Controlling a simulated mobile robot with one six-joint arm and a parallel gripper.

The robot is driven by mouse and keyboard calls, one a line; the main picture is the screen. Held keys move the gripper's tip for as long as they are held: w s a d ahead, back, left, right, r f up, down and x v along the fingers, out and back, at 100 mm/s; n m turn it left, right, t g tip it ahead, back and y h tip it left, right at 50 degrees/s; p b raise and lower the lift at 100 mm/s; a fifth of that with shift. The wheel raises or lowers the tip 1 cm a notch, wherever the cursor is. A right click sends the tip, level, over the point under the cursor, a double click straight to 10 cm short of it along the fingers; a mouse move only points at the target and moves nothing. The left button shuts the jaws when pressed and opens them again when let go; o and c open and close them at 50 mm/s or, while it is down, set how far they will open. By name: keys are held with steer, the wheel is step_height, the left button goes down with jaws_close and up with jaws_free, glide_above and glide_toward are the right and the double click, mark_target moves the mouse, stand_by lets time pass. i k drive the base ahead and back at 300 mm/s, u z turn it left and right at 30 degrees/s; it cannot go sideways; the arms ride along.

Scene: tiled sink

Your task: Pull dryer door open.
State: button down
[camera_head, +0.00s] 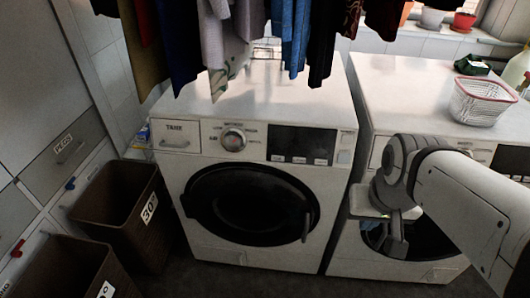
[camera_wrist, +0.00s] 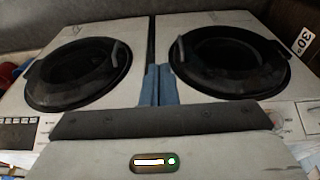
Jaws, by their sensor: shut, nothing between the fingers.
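Two white front-loading machines stand side by side, and I cannot tell which is the dryer. The left machine's round black door (camera_head: 250,204) looks closed, with a handle (camera_head: 306,228) at its right edge. The right machine's black door (camera_head: 425,240) is partly hidden behind my arm. In the wrist view, turned over, the left machine's door (camera_wrist: 230,62) is on the right and the other door (camera_wrist: 78,75) on the left, both seemingly closed. My gripper (camera_head: 397,242) is shut and empty in front of the right machine; its fingers (camera_wrist: 158,84) touch no handle that I can see.
Brown baskets (camera_head: 118,205) stand on the floor left of the machines, one labelled 30. Clothes (camera_head: 225,45) hang above the left machine. A white-and-red wire basket (camera_head: 481,103) sits on the right machine. Dark floor shows in front of the left machine.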

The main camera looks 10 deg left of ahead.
mark_target(240, 214)
steer(key=u, duration=0.4)
steer(key=k, duration=1.25)
steer(key=u, duration=0.85)
steer(key=i, duration=1.8)
steer(key=z, duration=0.8)
